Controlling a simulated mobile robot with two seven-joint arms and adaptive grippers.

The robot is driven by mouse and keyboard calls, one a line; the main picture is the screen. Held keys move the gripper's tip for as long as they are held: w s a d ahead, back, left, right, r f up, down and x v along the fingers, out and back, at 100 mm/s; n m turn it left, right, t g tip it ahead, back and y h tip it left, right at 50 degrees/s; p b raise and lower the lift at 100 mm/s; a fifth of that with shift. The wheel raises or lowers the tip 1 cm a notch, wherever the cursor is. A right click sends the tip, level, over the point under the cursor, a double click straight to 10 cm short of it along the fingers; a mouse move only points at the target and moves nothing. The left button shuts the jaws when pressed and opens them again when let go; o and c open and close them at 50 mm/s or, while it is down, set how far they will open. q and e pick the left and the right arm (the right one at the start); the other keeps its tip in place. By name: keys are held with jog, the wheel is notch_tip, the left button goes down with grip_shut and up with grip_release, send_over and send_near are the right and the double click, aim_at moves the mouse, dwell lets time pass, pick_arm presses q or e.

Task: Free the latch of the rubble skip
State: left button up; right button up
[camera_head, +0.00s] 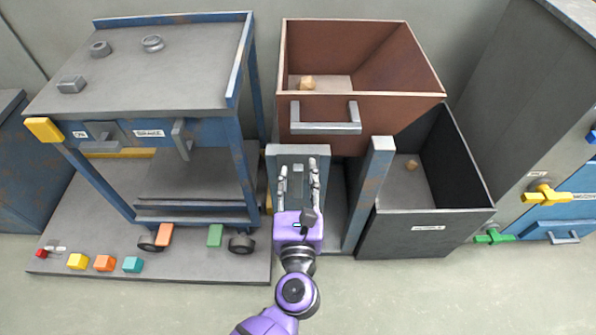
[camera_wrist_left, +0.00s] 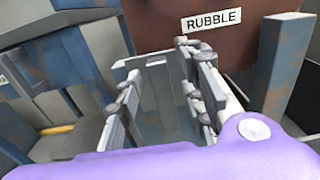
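The rubble skip (camera_head: 350,113) is a rust-brown open bin with a grey bar handle (camera_head: 325,128) on its front. Its RUBBLE label (camera_wrist_left: 211,19) shows in the left wrist view. A grey upright panel (camera_head: 275,151) stands below the skip's front, with a small dark and pale fitting (camera_head: 298,168) on it; I cannot tell whether this is the latch. My left gripper (camera_head: 298,166) is open over this panel, fingers on either side of the fitting, nothing seen between them. In the left wrist view the fingers (camera_wrist_left: 158,78) are spread before the grey panel. My right gripper is not in view.
A rusty blue-grey post (camera_head: 368,190) stands close right of my gripper. A dark open bin (camera_head: 425,236) is beyond it. A blue workbench (camera_head: 150,75) with a low platform (camera_head: 190,267) stands left. A cabinet with yellow and green handles (camera_head: 545,194) is far right.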

pick_arm(q)
jog(key=shift+w, duration=0.85)
grip_shut()
